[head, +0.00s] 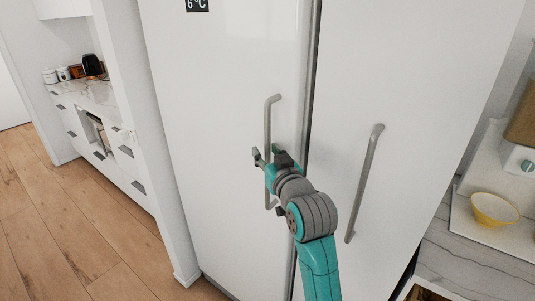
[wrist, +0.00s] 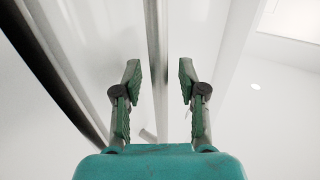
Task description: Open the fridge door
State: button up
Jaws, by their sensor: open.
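The white fridge has two tall doors, a left door (head: 225,120) and a right door (head: 410,70), with a dark gap between them. The left door has a vertical metal handle (head: 268,115), and the right door has its own handle (head: 364,182). My gripper (head: 266,154) is open at the middle of the left handle. In the wrist view, a vertical metal bar, the left handle (wrist: 157,60), runs between the two spread fingers of my gripper (wrist: 159,85). Neither finger visibly presses on it. Both doors look shut.
A counter with a yellow bowl (head: 494,209) stands right of the fridge. A white cabinet run with drawers (head: 100,125) and a marble top is at the left. The wooden floor (head: 60,220) at the left is clear.

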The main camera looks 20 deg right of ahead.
grip_shut()
jog(key=shift+s+a, duration=0.1)
jog(key=shift+a, duration=0.05)
